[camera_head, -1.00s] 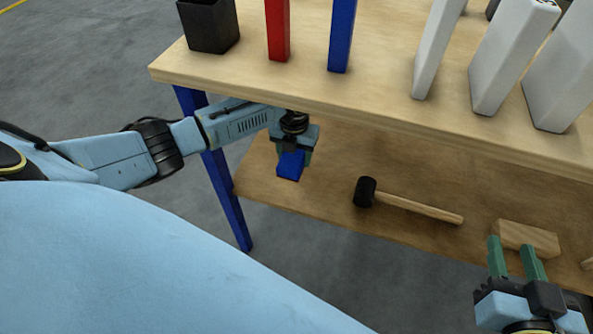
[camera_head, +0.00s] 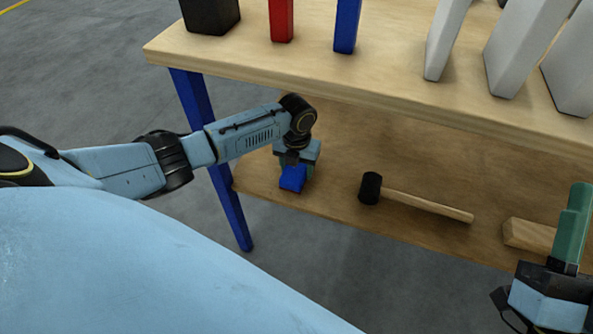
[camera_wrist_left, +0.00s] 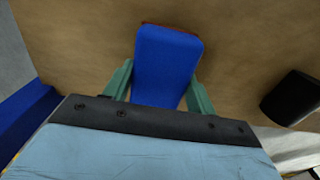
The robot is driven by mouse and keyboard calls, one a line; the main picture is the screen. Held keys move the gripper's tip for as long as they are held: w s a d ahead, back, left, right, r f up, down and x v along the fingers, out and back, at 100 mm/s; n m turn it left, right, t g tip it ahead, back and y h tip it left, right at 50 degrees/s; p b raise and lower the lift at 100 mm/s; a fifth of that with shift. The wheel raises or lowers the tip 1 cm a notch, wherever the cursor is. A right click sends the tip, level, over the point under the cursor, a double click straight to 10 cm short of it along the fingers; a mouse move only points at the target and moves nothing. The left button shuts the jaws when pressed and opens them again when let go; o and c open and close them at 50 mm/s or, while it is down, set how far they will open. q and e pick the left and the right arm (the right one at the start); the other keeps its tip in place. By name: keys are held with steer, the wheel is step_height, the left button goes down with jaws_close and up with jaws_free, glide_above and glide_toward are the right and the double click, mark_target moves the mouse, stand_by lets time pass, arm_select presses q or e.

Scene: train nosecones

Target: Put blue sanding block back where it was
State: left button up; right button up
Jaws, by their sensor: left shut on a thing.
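The blue sanding block (camera_head: 292,178) is at the left end of the lower wooden shelf, under the tabletop. My left gripper (camera_head: 297,168) is shut on it, with a finger on each side. In the left wrist view the block (camera_wrist_left: 166,65) lies between the green fingers, with a thin red edge at its far end. I cannot tell whether the block touches the shelf (camera_head: 335,205). My right gripper (camera_head: 572,225) is at the lower right, seen from the side, in front of a wooden block; its finger gap is not clear.
A black-headed mallet (camera_head: 370,188) lies to the right of the blue block. A wooden block (camera_head: 528,235) lies further right on the shelf. The tabletop (camera_head: 300,72) overhangs, and a blue leg (camera_head: 222,185) stands to the left.

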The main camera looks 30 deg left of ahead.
arm_select(q)
steer(key=shift+f, duration=0.2)
arm_select(e)
steer(key=shift+s+r+t, duration=0.2)
steer(key=shift+t, duration=0.1)
arm_select(q)
steer(key=shift+f, duration=0.2)
steer(key=o, duration=1)
steer(key=shift+c, duration=0.2)
arm_select(e)
steer(key=shift+s, duration=0.1)
arm_select(q)
steer(key=shift+r, duration=0.15)
